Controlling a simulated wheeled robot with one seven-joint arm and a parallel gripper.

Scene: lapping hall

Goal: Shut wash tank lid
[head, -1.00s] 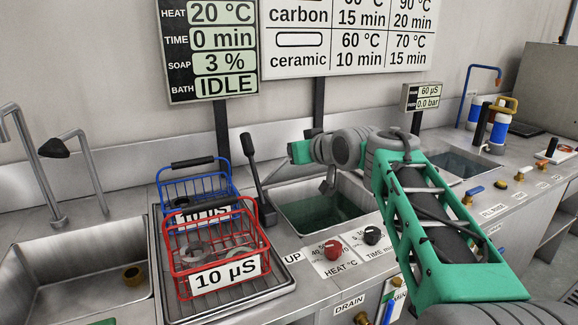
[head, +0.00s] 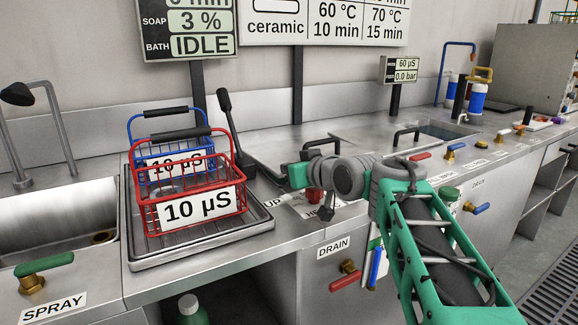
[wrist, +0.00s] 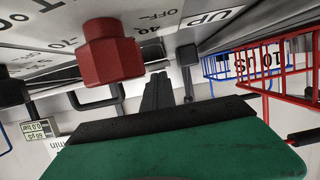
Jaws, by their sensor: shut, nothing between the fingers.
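The wash tank lid (head: 285,150) is a flat steel plate with a black bar handle (head: 320,145). It lies over the place behind the heat knob, and no green liquid shows there. My arm hides part of its front and right edges, so I cannot tell whether it is fully seated. In the wrist view my gripper (wrist: 158,80) is shut and empty, its dark fingers close together beyond the green body. It is close to the red heat knob (wrist: 107,52); the same knob shows in the head view (head: 314,195), partly behind my arm. A black handle also shows in the wrist view (wrist: 95,102).
A red basket (head: 195,208) and a blue basket (head: 140,150) stand on the drain tray (head: 255,222) at left. A second, open tank (head: 445,130) and several coloured valves lie to the right.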

